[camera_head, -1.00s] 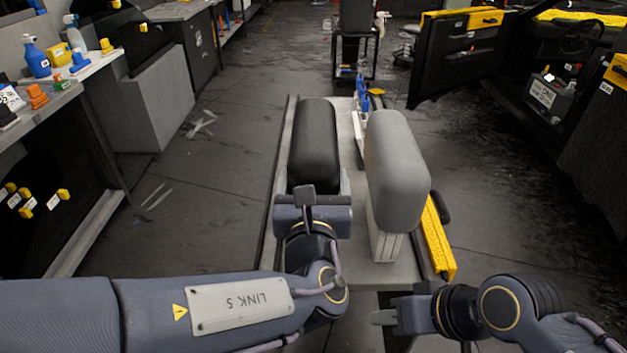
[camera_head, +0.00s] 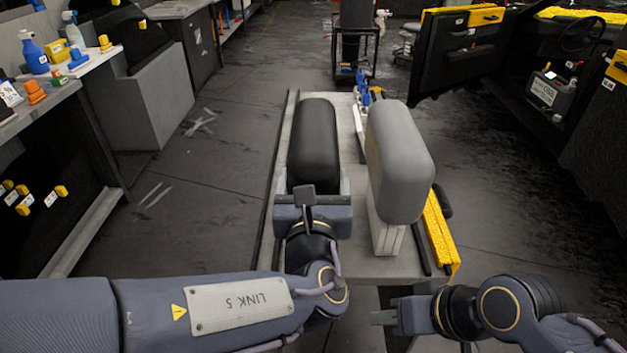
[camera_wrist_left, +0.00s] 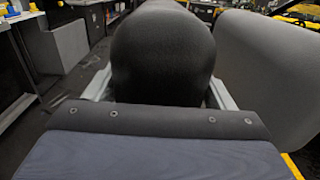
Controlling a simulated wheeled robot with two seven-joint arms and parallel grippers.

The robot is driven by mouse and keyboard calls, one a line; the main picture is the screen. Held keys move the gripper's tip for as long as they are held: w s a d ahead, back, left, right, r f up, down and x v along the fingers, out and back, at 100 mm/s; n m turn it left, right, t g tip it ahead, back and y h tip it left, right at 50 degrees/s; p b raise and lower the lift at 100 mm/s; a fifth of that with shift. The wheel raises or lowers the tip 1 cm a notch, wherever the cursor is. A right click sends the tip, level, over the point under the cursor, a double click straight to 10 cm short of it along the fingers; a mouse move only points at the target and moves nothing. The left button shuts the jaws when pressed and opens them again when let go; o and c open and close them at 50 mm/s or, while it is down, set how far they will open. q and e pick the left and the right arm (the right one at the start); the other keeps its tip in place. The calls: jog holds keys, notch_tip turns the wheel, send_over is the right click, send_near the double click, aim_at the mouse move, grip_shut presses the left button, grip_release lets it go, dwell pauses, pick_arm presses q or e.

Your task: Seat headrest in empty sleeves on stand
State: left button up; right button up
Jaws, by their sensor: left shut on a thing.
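The black headrest (camera_head: 314,140) is gripped between the fingers of my left gripper (camera_head: 313,186). In the left wrist view the headrest (camera_wrist_left: 163,55) fills the middle, with a pale finger along each side. Its lower side and any posts are hidden, so I cannot tell whether it touches anything below. A grey headrest (camera_head: 400,160) sits on a pale block-like stand (camera_head: 385,235) just to the right; it also shows at the right of the left wrist view (camera_wrist_left: 270,75). The sleeves are not visible. My right gripper (camera_head: 384,317) is low at the right, away from both headrests.
The grey cart top (camera_head: 345,262) lies under the headrests. A yellow and black tool (camera_head: 440,235) lies along its right edge. Blue-handled items (camera_head: 361,90) stand at its far end. A workbench (camera_head: 60,95) with spray bottles is at left; car doors (camera_head: 458,50) stand at right.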

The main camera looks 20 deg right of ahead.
pick_arm(q)
jog(key=o, duration=1.2)
jog(key=shift+o, duration=1)
jog(key=shift+f, duration=0.15)
jog(key=v, duration=0.8)
jog(key=shift+w, duration=0.1)
